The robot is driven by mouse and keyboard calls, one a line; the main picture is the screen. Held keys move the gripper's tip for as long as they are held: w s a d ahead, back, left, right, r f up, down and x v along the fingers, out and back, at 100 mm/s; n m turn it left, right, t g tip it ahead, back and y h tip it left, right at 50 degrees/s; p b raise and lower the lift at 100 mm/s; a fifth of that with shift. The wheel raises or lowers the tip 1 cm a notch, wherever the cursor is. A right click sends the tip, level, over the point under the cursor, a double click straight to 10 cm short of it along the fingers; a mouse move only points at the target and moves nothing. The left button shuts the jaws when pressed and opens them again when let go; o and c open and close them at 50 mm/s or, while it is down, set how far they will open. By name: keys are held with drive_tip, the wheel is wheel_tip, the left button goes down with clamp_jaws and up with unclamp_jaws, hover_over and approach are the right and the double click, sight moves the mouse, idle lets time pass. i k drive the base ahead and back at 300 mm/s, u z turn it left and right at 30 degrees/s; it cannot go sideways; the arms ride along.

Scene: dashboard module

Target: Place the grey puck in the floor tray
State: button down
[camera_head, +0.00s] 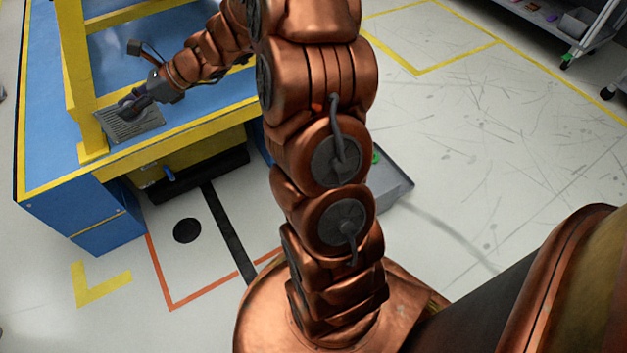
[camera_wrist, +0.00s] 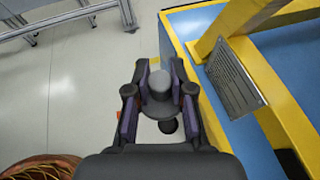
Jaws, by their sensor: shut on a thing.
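The grey puck (camera_wrist: 158,108), a round disc with a raised knob, sits between the two fingers of my gripper (camera_wrist: 159,84) in the wrist view. The fingers are shut on its knob. In the head view my gripper (camera_head: 130,103) shows in front of the grey slotted plate (camera_head: 146,124) at the workbench corner; the puck is hard to make out there. A grey tray (camera_head: 398,189) lies on the floor right of the bench, partly hidden behind my arm. A small green thing shows at its far edge.
The blue workbench (camera_head: 50,150) has yellow edging and a yellow upright (camera_head: 78,70). The slotted plate (camera_wrist: 236,78) also shows in the wrist view. A black disc (camera_head: 188,230) lies on the floor. A grey shelf cart (camera_head: 585,35) stands far right; the right floor is clear.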

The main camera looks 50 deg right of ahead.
sight(383, 186)
drive_tip(key=z, duration=0.95)
drive_tip(key=i, duration=0.25)
drive_tip(key=z, duration=0.7)
